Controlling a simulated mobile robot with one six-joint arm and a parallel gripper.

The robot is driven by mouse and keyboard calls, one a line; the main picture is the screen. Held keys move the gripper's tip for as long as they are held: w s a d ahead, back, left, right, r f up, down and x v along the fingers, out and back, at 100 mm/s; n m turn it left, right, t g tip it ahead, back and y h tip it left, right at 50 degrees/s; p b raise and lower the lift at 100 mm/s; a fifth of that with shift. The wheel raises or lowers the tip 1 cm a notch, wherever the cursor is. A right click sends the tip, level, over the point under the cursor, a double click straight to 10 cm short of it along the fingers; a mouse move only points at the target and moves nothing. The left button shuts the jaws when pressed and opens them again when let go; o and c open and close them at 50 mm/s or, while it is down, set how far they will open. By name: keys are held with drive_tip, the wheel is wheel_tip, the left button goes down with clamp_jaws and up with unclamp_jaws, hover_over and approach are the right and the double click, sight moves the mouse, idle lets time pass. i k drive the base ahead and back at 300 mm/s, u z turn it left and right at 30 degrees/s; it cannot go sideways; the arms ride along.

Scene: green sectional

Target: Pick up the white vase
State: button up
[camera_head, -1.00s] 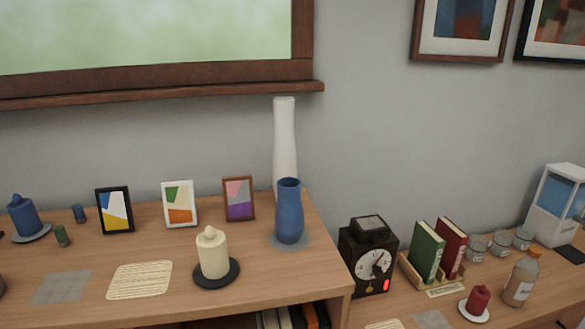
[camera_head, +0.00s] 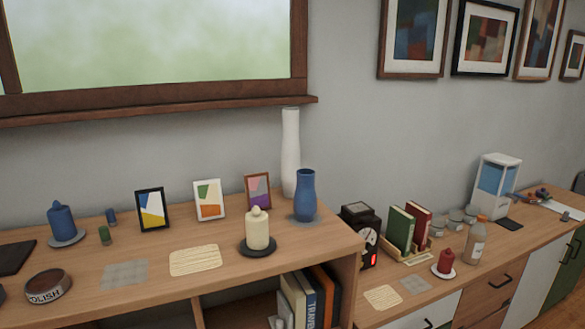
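The tall, slender white vase (camera_head: 290,150) stands upright at the back right of the higher wooden shelf top, close to the wall and beside the window frame. A shorter blue vase (camera_head: 305,196) stands on a grey round mat in front of it and to its right, and hides part of its lower right side. My gripper is not in the head view.
A lower cabinet to the right holds a black clock (camera_head: 367,243), books (camera_head: 400,229) and a bottle (camera_head: 475,243).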

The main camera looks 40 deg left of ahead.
sight(290, 159)
drive_tip(key=z, duration=0.2)
drive_tip(key=k, duration=0.85)
drive_tip(key=u, duration=2.35)
drive_tip(key=i, duration=0.6)
